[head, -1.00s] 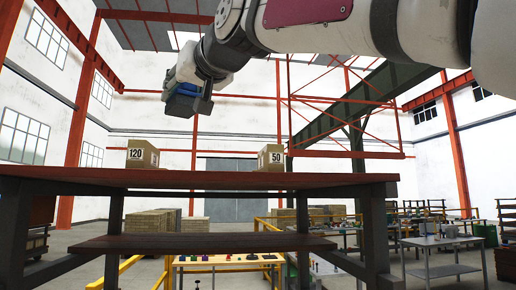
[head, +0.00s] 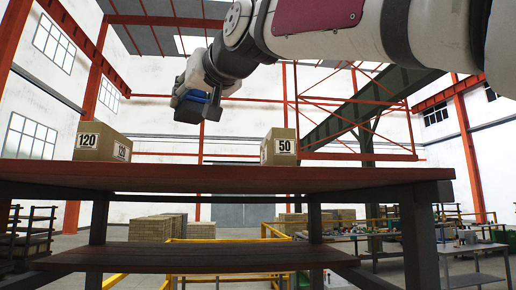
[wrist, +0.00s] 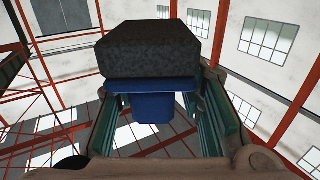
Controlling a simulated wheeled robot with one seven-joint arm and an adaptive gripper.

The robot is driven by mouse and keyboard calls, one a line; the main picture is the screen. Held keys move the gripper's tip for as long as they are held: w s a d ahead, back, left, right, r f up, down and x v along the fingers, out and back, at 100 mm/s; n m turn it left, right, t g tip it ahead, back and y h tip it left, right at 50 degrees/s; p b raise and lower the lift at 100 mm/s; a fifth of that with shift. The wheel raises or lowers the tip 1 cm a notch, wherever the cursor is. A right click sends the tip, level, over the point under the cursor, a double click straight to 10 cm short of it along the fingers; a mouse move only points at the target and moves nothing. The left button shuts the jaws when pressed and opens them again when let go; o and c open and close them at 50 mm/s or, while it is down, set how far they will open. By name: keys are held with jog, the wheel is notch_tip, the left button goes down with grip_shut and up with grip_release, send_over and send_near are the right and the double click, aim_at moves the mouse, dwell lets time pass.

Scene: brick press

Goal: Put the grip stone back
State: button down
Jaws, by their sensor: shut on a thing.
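The grip stone (wrist: 150,48) is a dark, speckled block on a blue handle (wrist: 152,108). My gripper (wrist: 155,92) is shut on the blue part, with its green-lined fingers on both sides, and the dark block lies beyond the fingertips. In the head view, my gripper (head: 205,101) is raised above the level of the reddish-brown tabletop (head: 230,178), between two cardboard boxes in the picture. There the stone shows as a small dark and blue shape, and its underside is hard to make out.
A box marked 120 (head: 98,142) stands on the tabletop at left, and one marked 50 (head: 280,147) at right. A lower shelf (head: 190,258) runs beneath.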

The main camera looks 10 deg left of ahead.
notch_tip(320, 180, down, 6)
jog(key=shift+d+f+b, duration=0.1)
jog(key=shift+b, duration=1.05)
jog(key=shift+s+f+b, duration=0.1)
jog(key=shift+f+b, duration=0.3)
jog(key=shift+f, duration=0.9)
jog(key=shift+f, duration=0.6)
jog(key=c, duration=1)
grip_release()
